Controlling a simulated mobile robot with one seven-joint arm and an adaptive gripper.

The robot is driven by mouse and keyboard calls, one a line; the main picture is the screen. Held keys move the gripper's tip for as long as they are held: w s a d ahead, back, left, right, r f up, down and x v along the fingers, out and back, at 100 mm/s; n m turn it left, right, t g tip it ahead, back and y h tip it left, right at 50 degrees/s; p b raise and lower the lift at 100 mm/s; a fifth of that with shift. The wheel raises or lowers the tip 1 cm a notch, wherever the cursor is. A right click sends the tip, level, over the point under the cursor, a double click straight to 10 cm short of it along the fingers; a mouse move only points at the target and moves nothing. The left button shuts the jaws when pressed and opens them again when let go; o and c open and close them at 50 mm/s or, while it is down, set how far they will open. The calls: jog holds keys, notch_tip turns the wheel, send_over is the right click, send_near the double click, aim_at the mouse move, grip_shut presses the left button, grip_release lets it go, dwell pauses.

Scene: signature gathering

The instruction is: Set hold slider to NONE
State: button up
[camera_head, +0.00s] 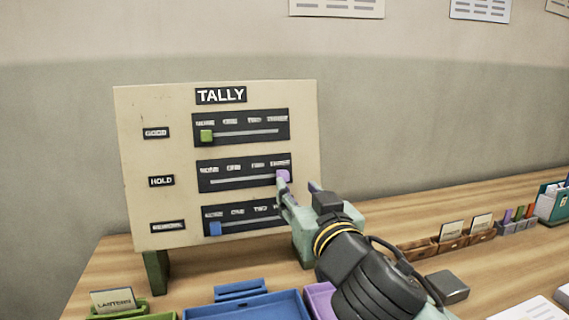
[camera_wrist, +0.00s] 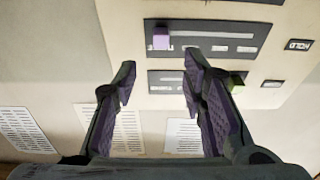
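The TALLY board (camera_head: 136,215) stands upright on the table with three slider rows. The HOLD row (camera_head: 215,181) is the middle one. Its purple knob (camera_head: 283,175) sits at the right end of the track, under the last label. NONE appears to be the left-end label, though the small text is blurred. My gripper (camera_head: 300,187) is open in front of the board's right side, one fingertip close by the purple knob. In the wrist view, upside down, the knob (camera_wrist: 161,38) lies beyond the open, empty fingers (camera_wrist: 158,74); contact cannot be told.
The green knob (camera_head: 206,136) is at the left of the top row, and the blue knob (camera_head: 215,228) at the left of the bottom row. A blue tray (camera_head: 245,308) and card holders (camera_head: 452,243) are on the table. Wall papers hang behind.

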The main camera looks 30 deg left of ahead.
aim_at(284, 173)
jog(key=p+x, duration=0.5)
jog(key=x, duration=0.4)
jog(key=shift+a, duration=0.1)
jog(key=shift+c, duration=0.5)
grip_shut()
